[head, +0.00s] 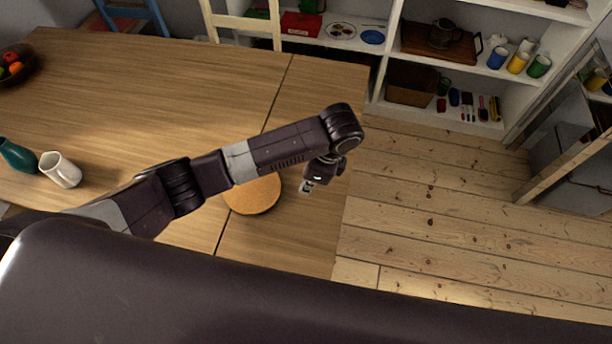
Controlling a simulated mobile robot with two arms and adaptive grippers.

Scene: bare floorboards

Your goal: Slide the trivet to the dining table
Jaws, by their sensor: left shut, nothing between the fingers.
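The trivet (254,199) is a round, tan, cork-like disc lying flat on the wooden dining table (160,85), near its right edge. My left forearm crosses above it and hides its far part. My left gripper (306,187) is shut and empty, a little to the right of the trivet and apart from it in the picture. How high the gripper is above the table is hard to tell. My right gripper is not in view.
A white vase (60,170) and a teal vase (16,156) lie or stand at the table's left. A fruit bowl (14,66) is at the far left. A white shelf (385,60) with mugs and boxes stands behind. Bare floorboards (450,210) are clear at right.

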